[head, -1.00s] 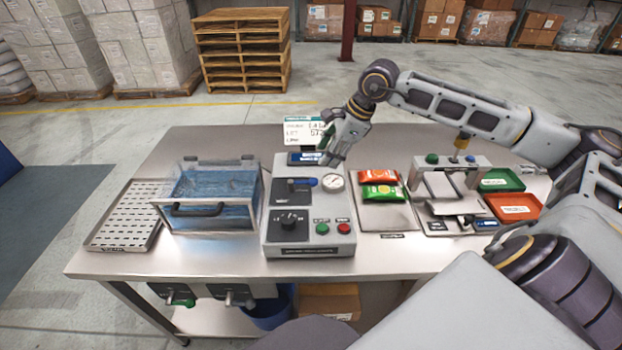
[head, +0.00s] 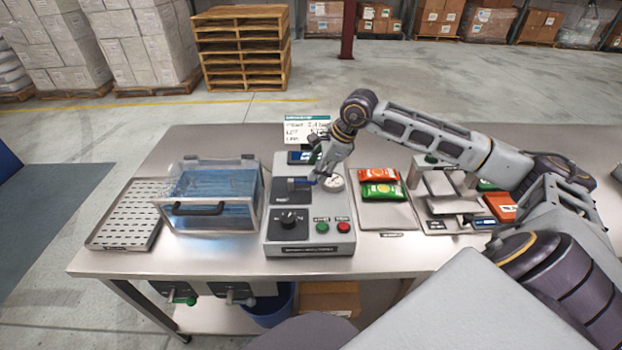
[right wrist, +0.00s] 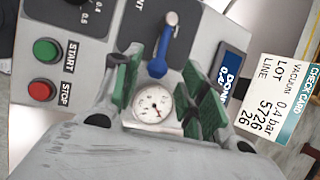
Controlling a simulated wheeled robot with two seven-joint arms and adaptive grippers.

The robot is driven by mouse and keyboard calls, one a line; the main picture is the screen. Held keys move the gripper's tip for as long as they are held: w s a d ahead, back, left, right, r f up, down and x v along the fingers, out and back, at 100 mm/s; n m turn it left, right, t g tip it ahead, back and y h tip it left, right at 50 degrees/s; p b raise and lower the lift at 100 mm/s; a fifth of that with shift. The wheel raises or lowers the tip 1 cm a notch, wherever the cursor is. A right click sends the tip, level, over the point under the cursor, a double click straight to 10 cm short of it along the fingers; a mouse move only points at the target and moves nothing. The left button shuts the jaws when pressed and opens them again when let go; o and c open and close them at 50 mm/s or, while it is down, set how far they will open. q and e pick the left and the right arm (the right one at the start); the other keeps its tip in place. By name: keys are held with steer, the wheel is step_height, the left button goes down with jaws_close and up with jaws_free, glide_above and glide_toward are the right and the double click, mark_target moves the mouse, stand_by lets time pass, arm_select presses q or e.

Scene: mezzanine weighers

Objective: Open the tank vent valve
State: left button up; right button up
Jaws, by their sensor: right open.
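The tank vent valve is a lever with a blue handle (right wrist: 160,52) on a dark plate on the grey control box (head: 283,251). In the right wrist view the lever's pivot end is at the top and its blue knob points toward me. My right gripper (right wrist: 162,72) is open, with one green-padded finger on each side of the blue knob. Whether the pads touch it I cannot tell. In the head view my right gripper (head: 319,168) is over the lever and partly hides it. The clear tank (head: 208,210) with blue contents stands left of the box.
A round gauge (right wrist: 153,104) lies close by the knob. Green start (right wrist: 47,51) and red stop (right wrist: 41,91) buttons are on the box. A check card (head: 307,132) stands behind. Red and green packets (head: 379,190) lie to the right; a perforated tray (head: 128,216) is far left.

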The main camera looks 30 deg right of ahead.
steer(key=b+x, duration=0.1)
steer(key=x, duration=0.3)
steer(key=shift+f, duration=0.1)
steer(key=shift+w+a+f, duration=0.2)
steer(key=shift+f, duration=0.25)
arm_select(q)
steer(key=shift+w+a+f, duration=0.25)
steer(key=shift+a+f, duration=0.05)
steer(key=shift+a, duration=0.2)
steer(key=shift+w+a+f, duration=0.2)
steer(key=shift+a+f, duration=0.05)
steer(key=shift+a, duration=0.2)
arm_select(e)
steer(key=shift+f, duration=0.1)
steer(key=c, duration=0.5)
jaws_close()
arm_select(q)
steer(key=shift+s+d+f, duration=0.1)
steer(key=shift+s+d, duration=0.5)
steer(key=shift+d, duration=0.15)
